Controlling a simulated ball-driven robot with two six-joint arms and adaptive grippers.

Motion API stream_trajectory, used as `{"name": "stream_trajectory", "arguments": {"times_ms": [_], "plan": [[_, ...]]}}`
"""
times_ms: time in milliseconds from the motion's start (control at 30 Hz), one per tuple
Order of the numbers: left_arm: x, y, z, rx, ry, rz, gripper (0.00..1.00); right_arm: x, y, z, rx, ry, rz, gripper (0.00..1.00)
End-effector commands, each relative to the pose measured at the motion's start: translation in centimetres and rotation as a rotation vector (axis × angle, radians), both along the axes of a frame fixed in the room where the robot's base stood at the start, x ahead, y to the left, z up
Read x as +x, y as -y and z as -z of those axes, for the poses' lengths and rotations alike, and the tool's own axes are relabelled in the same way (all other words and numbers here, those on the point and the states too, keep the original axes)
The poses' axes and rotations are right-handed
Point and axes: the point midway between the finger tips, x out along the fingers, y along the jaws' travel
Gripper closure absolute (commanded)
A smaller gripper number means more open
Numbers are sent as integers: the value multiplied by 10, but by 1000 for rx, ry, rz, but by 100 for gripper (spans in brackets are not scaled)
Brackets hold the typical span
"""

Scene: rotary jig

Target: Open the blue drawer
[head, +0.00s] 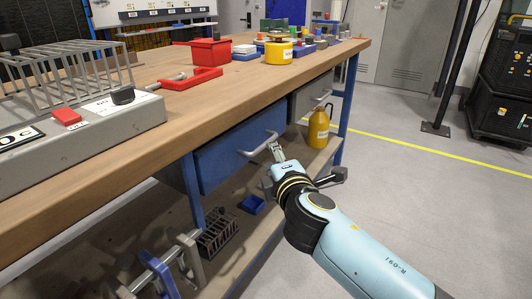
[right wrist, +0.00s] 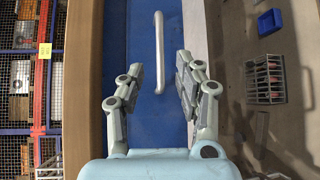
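The blue drawer (head: 235,153) hangs under the wooden workbench, its front looking flush with the frame. A light grey bar handle (head: 262,146) runs across its front. My right gripper (head: 275,147) is close to the right end of the handle. In the right wrist view the blue drawer (right wrist: 125,100) fills the middle, and the handle (right wrist: 158,52) stands upright in the picture. The right gripper's fingers (right wrist: 159,78) are spread apart, with the lower end of the handle showing between them and no clear contact. My left gripper is not in view.
The workbench top (head: 220,85) carries a red clamp (head: 192,78), a red box (head: 210,52) and a yellow round part (head: 278,50). A grey drawer (head: 312,98) is beside the blue one. A yellow bottle (head: 318,128) and blue bin (head: 252,204) are on the lower shelf.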

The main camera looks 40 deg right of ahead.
Motion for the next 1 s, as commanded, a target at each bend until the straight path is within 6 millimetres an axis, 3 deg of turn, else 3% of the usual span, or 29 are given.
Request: {"name": "stream_trajectory", "arguments": {"times_ms": [200,433,833,1000], "plan": [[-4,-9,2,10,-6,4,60,42,18,6,0,1,0,66],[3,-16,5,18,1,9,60,73,31,12,2,-2,-1,66],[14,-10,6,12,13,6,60,81,35,13,4,-2,0,66],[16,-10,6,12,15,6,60,81,35,13,4,-2,0,87]]}}
